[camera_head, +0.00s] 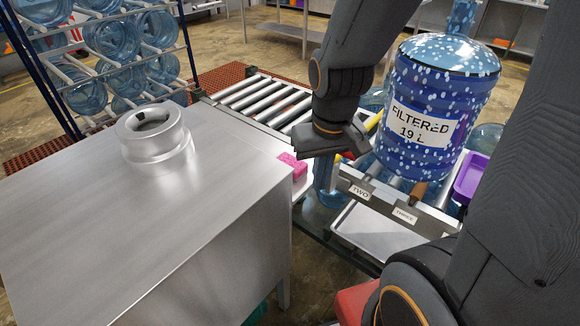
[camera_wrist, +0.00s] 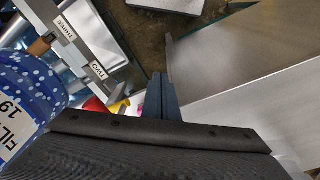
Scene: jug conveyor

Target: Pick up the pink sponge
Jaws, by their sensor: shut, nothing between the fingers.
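The pink sponge (camera_head: 293,165) lies by the right edge of the steel cabinet top (camera_head: 190,220), on a pale surface that shows just beyond that edge. My gripper (camera_head: 325,160) hangs close to the sponge, just to its right in the head view, and does not visibly touch it. In the wrist view my gripper (camera_wrist: 160,80) has its two blue-grey fingers together with nothing between them.
A large blue "FILTERED 19 L" jug (camera_head: 435,105) stands right of my gripper, near the "TWO" label (camera_head: 360,192) and "THREE" label. A roller conveyor (camera_head: 262,100) runs behind. A silver collar (camera_head: 153,135) stands on the cabinet. A purple tray (camera_head: 470,178) is far right.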

